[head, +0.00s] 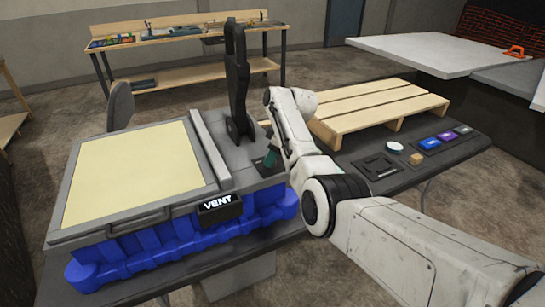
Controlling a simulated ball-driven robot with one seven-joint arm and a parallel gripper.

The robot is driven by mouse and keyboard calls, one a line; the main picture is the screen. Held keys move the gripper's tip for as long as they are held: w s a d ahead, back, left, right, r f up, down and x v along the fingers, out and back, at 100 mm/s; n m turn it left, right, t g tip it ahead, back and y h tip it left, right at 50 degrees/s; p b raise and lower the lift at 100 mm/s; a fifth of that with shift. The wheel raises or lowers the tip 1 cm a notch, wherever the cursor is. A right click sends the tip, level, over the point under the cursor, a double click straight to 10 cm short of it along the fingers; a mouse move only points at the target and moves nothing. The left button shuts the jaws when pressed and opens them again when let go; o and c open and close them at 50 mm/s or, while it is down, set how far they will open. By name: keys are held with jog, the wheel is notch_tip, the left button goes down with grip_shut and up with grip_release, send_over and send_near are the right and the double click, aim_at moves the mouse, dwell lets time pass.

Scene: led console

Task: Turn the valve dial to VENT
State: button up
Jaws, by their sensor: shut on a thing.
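The console (257,178) is a grey case on a blue ribbed base, with a cream panel on its left. A black display (220,209) on its front reads VENT in white letters. A small dark teal piece (270,158), which looks like the valve dial, shows at the console's right side beside my arm. My gripper (270,146) is down at this piece and shut on it; my white arm hides most of the fingers and the dial. The dial's pointer and markings cannot be made out.
A tall black upright part (237,80) rises from the console just left of my wrist. Several small items, including a white round one (395,147), lie right. A workbench (185,36) stands at the back.

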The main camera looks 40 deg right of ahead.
dwell(0.3)
jog(key=o, duration=1)
jog(key=shift+r, duration=0.1)
jog(key=b+v, duration=0.1)
jog(key=v, duration=0.9)
jog(key=shift+d+r, duration=0.1)
jog(key=shift+r, duration=0.2)
